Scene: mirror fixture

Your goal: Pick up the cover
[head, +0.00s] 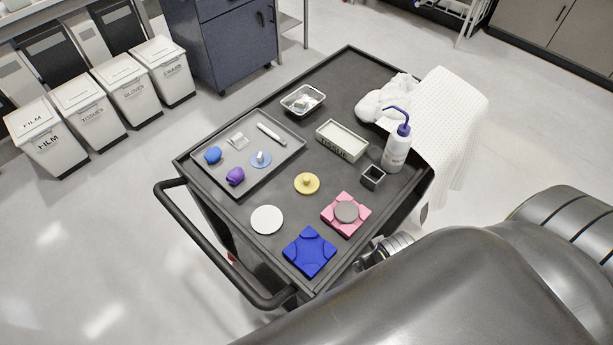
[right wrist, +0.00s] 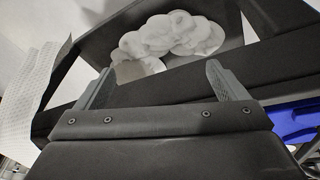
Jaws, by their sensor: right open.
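A yellow disc with a raised knob (head: 307,183), which looks like a cover, lies flat on the dark cart top. A grey disc (head: 346,212) rests on the pink square fixture (head: 334,226). A blue square fixture (head: 309,252) sits at the near corner. My right gripper (right wrist: 160,66) is open, with nothing seen between its fingers. Its fingers do not show in the head view. My left gripper is not in view.
A white disc (head: 267,220) lies left of the fixtures. The tray (head: 212,180) holds blue and purple lumps.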

